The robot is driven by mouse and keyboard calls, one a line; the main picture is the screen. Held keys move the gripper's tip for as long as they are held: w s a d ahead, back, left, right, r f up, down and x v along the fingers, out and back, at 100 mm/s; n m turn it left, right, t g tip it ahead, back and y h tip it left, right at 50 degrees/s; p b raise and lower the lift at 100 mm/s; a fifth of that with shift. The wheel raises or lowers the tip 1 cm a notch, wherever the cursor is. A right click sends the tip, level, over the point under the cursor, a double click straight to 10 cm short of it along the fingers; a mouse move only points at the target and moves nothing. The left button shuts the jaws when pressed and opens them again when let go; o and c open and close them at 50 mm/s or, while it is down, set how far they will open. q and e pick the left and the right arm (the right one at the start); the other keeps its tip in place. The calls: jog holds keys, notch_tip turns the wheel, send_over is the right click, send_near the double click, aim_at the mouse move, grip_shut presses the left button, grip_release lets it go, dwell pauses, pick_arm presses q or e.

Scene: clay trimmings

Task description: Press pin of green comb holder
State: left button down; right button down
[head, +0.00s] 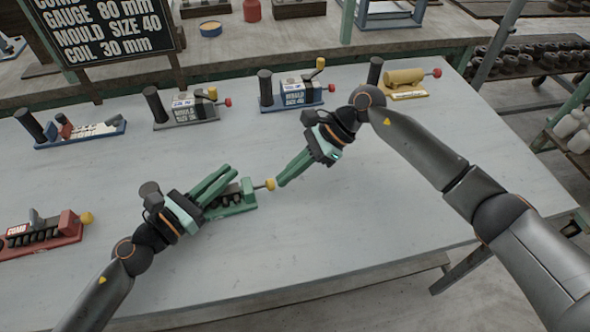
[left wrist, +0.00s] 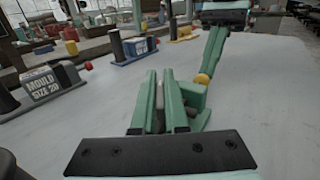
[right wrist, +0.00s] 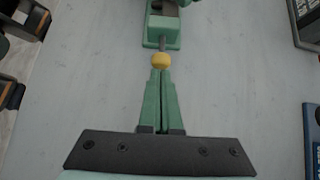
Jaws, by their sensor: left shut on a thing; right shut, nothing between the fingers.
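The green comb holder (head: 242,203) stands on the grey table in the front middle. Its pin ends in a yellow knob (head: 270,185) on the right side. My left gripper (head: 222,180) is shut on the holder, and its fingers hide part of it; the holder also shows in the left wrist view (left wrist: 194,96). My right gripper (head: 281,183) is shut and empty, with its fingertips at the yellow knob. In the right wrist view the knob (right wrist: 161,60) sits just beyond the fingertips, in line with them; whether they touch is hard to tell.
A red comb holder (head: 68,229) stands at the left. Behind are a blue-based fixture (head: 90,131), a grey mould block (head: 188,106), a blue mould block (head: 292,93) and a yellow fixture (head: 405,82). A black sign (head: 105,30) stands at the back. The right front table is clear.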

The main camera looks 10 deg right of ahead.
aim_at(270, 181)
jog(key=shift+s+a, duration=0.2)
jog(key=shift+a, duration=0.55)
jog(key=shift+s+a, duration=0.15)
jog(key=shift+a, duration=0.55)
jog(key=shift+d, duration=0.1)
jog(key=shift+w+d, duration=0.1)
jog(key=shift+d, duration=0.25)
jog(key=d, duration=0.3)
jog(key=shift+w+d, duration=0.15)
jog(key=shift+w, duration=0.25)
jog(key=v, duration=1)
pick_arm(q)
jog(key=c, duration=0.9)
grip_release()
